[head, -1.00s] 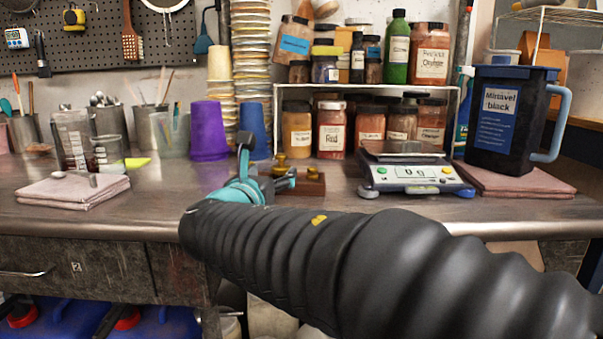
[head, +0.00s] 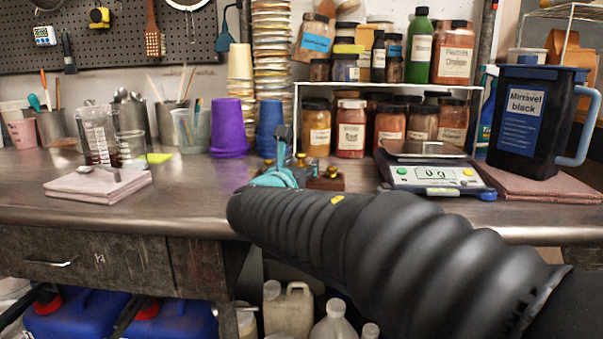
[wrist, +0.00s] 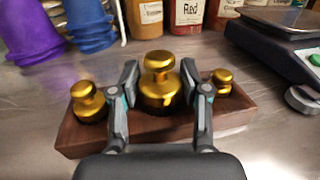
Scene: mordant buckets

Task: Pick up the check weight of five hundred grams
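A dark wooden block (wrist: 100,141) holds three brass knobbed weights on the bench; it also shows in the head view (head: 330,184). The largest weight (wrist: 158,82) stands upright in the middle. A medium one (wrist: 88,103) stands at the left and a small one (wrist: 221,83) at the right. No gram markings can be read, so which is five hundred grams is not labelled. My gripper (wrist: 160,76) is open, with one finger on each side of the largest weight. Whether the fingers touch it is unclear. In the head view my arm hides part of the block.
A digital scale (head: 437,178) reading about 0 g stands right of the block. A purple cup (head: 228,130) and a blue cup (head: 269,125) stand behind to the left. A jar rack (head: 388,85) is behind. A dark pitcher (head: 525,118) stands far right.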

